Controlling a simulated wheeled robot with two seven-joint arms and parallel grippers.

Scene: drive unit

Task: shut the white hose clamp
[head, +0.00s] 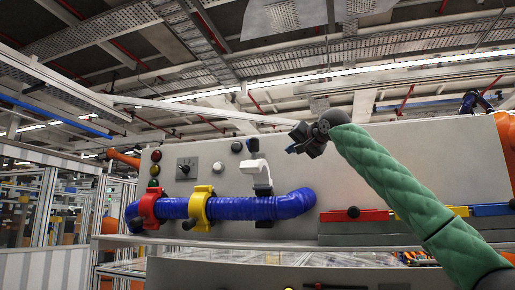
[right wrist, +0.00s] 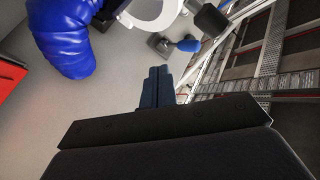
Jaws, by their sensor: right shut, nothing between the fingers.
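The white hose clamp (head: 258,168) is on the panel near the right end of the blue hose (head: 240,208). Its white arm stands raised above the hose, so it looks open. A dark knob (head: 252,145) tops it. In the right wrist view, part of the white clamp (right wrist: 155,10) shows at the top edge, with its black knob (right wrist: 210,18) beside it. My right gripper (head: 293,149) is right of the clamp's knob, apart from it in the picture. Its fingers (right wrist: 157,75) are together and empty. My left gripper is out of view.
A red clamp (head: 149,208) and a yellow clamp (head: 199,208) sit around the hose on the left. The panel (head: 340,185) also carries a rotary switch (head: 187,168), round buttons, and a red bar (head: 355,215) at right. A blue-tipped lever (right wrist: 188,45) shows in the wrist view.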

